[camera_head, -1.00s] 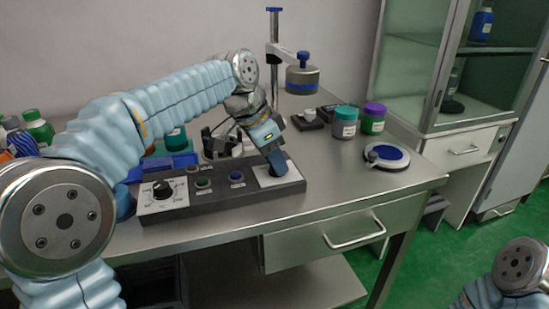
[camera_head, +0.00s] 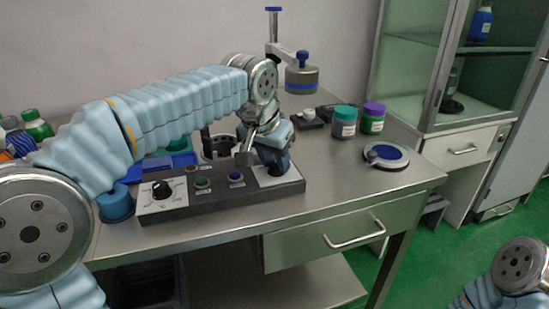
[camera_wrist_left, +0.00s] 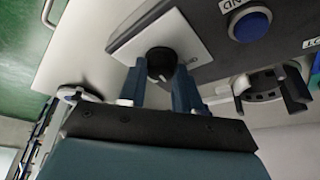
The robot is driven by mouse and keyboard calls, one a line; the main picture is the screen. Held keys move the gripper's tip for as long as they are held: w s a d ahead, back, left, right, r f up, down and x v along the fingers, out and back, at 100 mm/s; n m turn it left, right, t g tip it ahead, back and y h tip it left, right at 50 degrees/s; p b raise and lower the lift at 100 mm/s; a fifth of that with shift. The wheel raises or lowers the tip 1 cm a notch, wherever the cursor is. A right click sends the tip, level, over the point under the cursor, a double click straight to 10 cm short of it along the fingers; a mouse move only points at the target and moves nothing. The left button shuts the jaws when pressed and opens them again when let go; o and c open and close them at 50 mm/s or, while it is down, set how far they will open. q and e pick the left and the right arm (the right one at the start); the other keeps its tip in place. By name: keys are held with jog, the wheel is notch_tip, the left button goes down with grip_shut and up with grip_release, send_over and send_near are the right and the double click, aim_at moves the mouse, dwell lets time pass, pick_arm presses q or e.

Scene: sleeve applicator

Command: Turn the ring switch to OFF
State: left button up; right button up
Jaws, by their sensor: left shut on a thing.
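The ring switch is a black round knob (camera_wrist_left: 161,62) on a white plate (camera_wrist_left: 188,38) at the right end of the dark control panel (camera_head: 215,196). In the head view my left gripper (camera_head: 274,168) is down over that plate (camera_head: 292,178) and hides the knob. In the left wrist view the knob sits between the two blue fingers of the left gripper (camera_wrist_left: 158,84), which is shut on it. A small pale mark shows on the knob, but I cannot read any label beside it. My right gripper is out of view.
The panel also carries a black dial (camera_head: 161,189), a green button (camera_head: 202,183) and a blue button (camera_head: 236,177). A round blue-topped plate (camera_head: 387,153) and two jars (camera_head: 344,122) stand to the right. A stand with a blue-banded head (camera_head: 302,76) rises behind.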

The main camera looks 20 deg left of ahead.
pick_arm(q)
jog(key=n+y, duration=0.2)
jog(key=n, duration=0.3)
jog(key=shift+d+n, duration=0.15)
jog(key=shift+n, duration=0.15)
jog(key=n+y, duration=0.1)
jog(key=n, duration=0.1)
jog(key=n+g+y, duration=0.1)
jog(key=n, duration=0.2)
jog(key=shift+d+n, duration=0.1)
jog(key=shift+n, duration=0.2)
jog(key=o, duration=1)
jog(key=shift+o, duration=0.2)
jog(key=v, duration=1.3)
jog(key=shift+d+r, duration=0.2)
jog(key=shift+r, duration=0.15)
